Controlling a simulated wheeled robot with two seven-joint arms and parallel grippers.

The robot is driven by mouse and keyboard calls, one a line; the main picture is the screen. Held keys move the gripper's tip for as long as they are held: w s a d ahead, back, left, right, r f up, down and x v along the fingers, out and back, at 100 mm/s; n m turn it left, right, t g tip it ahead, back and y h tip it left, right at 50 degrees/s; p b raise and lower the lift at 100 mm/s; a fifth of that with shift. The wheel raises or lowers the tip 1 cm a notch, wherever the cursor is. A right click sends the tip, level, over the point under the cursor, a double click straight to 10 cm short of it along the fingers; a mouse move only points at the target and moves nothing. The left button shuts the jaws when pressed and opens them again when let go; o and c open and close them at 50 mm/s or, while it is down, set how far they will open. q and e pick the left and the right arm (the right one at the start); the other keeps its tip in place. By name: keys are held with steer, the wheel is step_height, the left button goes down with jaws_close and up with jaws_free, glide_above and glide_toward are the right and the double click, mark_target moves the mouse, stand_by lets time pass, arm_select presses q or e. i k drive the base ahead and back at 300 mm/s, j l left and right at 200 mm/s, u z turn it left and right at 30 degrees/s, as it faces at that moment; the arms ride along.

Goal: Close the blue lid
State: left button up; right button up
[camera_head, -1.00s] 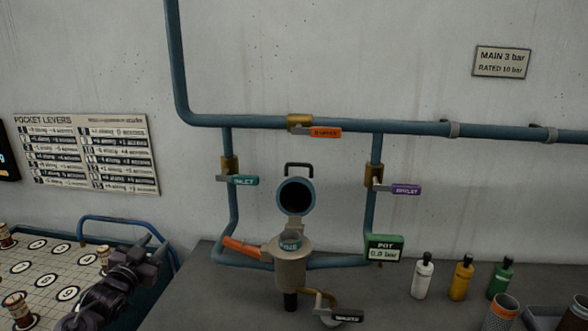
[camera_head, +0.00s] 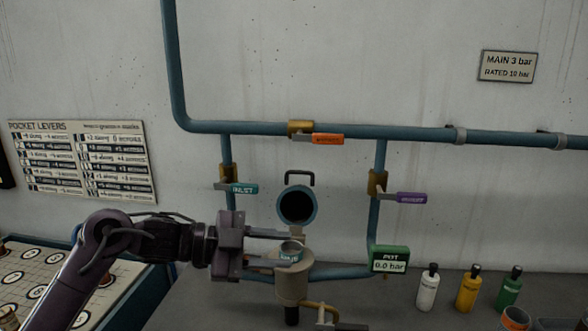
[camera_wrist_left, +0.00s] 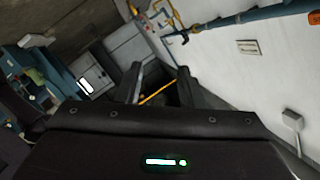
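The blue lid (camera_head: 311,217) is a round blue-rimmed cap with a dark inside and a black handle (camera_head: 299,174) on top. It stands open, upright, above and behind the metal pot (camera_head: 291,284). A small cup with a teal band (camera_head: 291,253) sits in the pot's mouth. My left gripper (camera_head: 293,250) reaches in from the left, below the lid, with its fingers apart. In the head view its fingertips overlap the cup and pot; I cannot tell whether they touch. The left wrist view shows the open fingers (camera_wrist_left: 160,88) with nothing held. My right gripper is not in view.
Blue pipes run around the pot, with a teal inlet lever (camera_head: 238,189), a purple lever (camera_head: 404,198) and an orange lever (camera_head: 323,139). Several bottles (camera_head: 467,290) stand at the right. A numbered board lies left.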

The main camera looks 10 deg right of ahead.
mark_target(296, 206)
steer(key=i, duration=1.35)
